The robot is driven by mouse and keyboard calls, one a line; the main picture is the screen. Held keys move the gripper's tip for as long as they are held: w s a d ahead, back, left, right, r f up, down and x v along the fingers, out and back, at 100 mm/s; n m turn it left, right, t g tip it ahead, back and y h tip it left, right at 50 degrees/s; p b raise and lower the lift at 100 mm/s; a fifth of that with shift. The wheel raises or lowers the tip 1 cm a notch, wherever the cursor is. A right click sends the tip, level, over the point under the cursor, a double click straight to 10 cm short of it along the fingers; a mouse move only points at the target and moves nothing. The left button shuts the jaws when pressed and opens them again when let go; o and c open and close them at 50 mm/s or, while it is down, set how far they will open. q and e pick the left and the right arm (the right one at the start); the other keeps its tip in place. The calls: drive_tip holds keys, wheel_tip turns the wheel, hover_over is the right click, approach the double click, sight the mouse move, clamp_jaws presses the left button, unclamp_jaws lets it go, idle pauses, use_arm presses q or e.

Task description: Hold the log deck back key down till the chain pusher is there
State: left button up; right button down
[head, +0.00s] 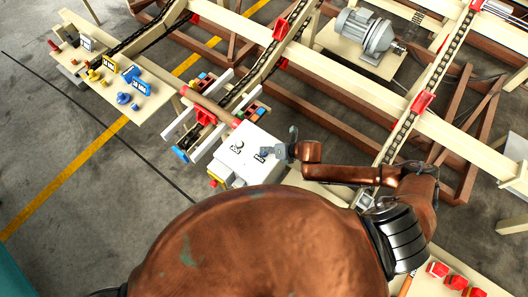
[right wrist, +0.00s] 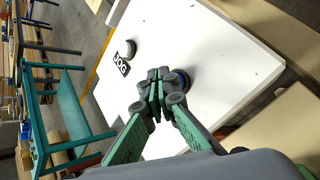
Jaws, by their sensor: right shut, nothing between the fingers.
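The white control box (head: 240,165) stands near the middle of the head view, with small round keys and dark labels on top. In the right wrist view its white panel (right wrist: 215,45) carries a round grey key (right wrist: 131,48) beside a dark label (right wrist: 122,65) with white letters. My right gripper (head: 268,152) is shut and empty, its tips over the panel. In the right wrist view the fingertips (right wrist: 160,90) cover a second round key, with only a dark rim showing; I cannot tell whether it is pressed. Red blocks sit on the chains, one (head: 203,117) by a brown log (head: 210,105); which is the pusher is unclear.
A side table (head: 115,105) with yellow and blue parts stands at the left. Chain rails and brown beams fill the back, with a grey motor (head: 365,37). Red pieces (head: 455,282) lie at the lower right. Grey floor (head: 60,160) is open at the left.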

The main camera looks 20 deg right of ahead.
drive_tip(key=shift+f, duration=0.45)
idle(1.5)
drive_tip(key=shift+r, duration=0.15)
idle(1.2)
drive_tip(key=shift+r+p, duration=0.75)
drive_tip(key=shift+p, duration=0.05)
wheel_tip(320, 180, up, 5)
drive_tip(key=p, duration=0.5)
idle(1.6)
